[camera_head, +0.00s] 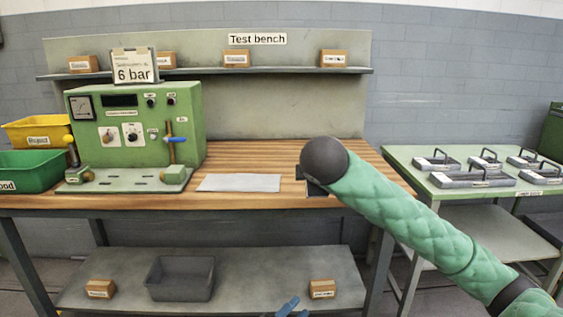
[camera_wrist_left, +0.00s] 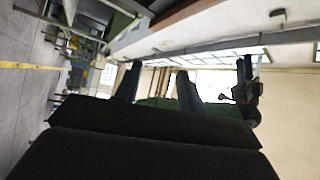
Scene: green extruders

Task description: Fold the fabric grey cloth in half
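My left gripper (camera_head: 290,307) shows only as blue fingertips at the bottom edge of the head view, low in front of the bench and away from the cloth. In the left wrist view its fingers (camera_wrist_left: 187,85) stand apart, with no cloth between them. My right arm in its green sleeve crosses the right side of the head view, its dark rounded end over the bench right of the cloth.
Yellow (camera_head: 38,130) and green (camera_head: 30,172) bins are at the left. A side table (camera_head: 400,155) holds several metal parts. Bare wood surrounds the cloth.

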